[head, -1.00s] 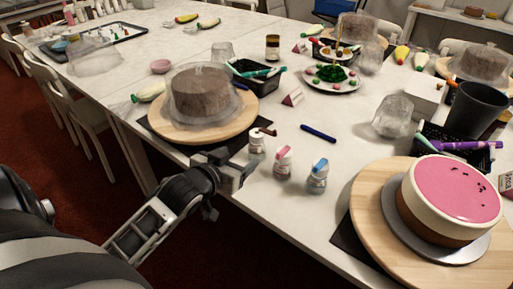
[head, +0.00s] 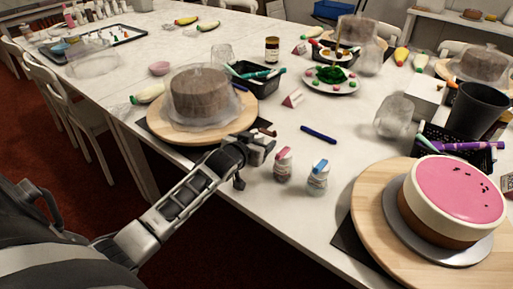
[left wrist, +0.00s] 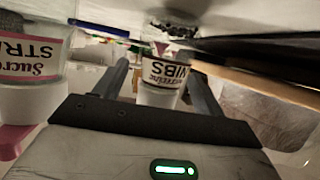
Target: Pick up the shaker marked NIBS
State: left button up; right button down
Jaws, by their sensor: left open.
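The NIBS shaker (left wrist: 164,74) shows in the left wrist view, with a white label and dark letters, framed between my two gripper fingers. My left gripper (head: 262,150) is open at the table's front edge; I cannot tell whether a finger touches the shaker. In the head view the gripper hides most of this shaker, and only its brown lid (head: 267,132) shows above the fingers. A pink-capped shaker (head: 284,167) and a blue-capped shaker (head: 318,178) stand just right of the gripper. My right gripper is not in view.
A shaker labelled "Sucre STR" (left wrist: 30,50) is close on the left in the left wrist view. A covered cake on a wooden turntable (head: 165,128) stands behind the gripper. A blue pen (head: 318,134) lies behind the shakers. A pink cake (head: 455,190) stands at right.

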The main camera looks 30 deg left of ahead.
pick_arm(q)
jog(key=shift+x, duration=0.8)
jog(key=shift+r, duration=0.1)
jog(key=c, duration=1.2)
jog(key=shift+c, duration=0.4)
jog(key=shift+r, duration=0.2)
